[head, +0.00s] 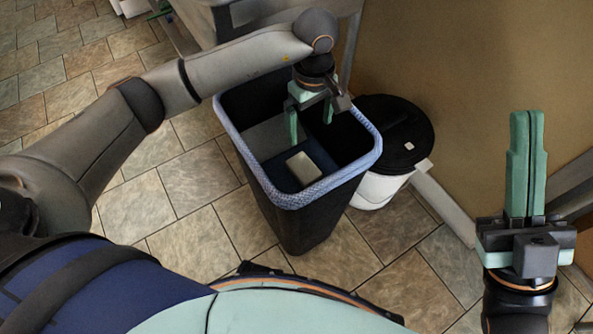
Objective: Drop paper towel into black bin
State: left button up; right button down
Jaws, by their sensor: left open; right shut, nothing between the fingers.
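The black bin (298,225) stands on the tiled floor near the middle of the head view, with a pale blue liner edge around its rim. A small whitish block-shaped thing (304,168) lies inside the bin; it may be the paper towel, but I cannot tell for sure. My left gripper (309,122) is over the bin's opening, its green fingers apart and pointing down, with nothing between them. My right gripper (527,163) is at the right, away from the bin, its green fingers together, pointing up and empty.
A white bucket with a black lid (393,135) stands right behind the bin, close to the tan wall (460,70). A grey table or counter (255,12) is at the top. Tiled floor (165,185) is clear left of the bin.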

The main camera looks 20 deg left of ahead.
pick_arm(q)
notch_tip(320, 180, up, 13)
jog(key=p, duration=0.3)
jog(key=shift+f, duration=0.2)
pick_arm(e)
notch_tip(320, 180, up, 3)
jog(key=shift+s+d+r, duration=0.1)
jog(key=shift+d, duration=0.05)
jog(key=shift+n, duration=0.3)
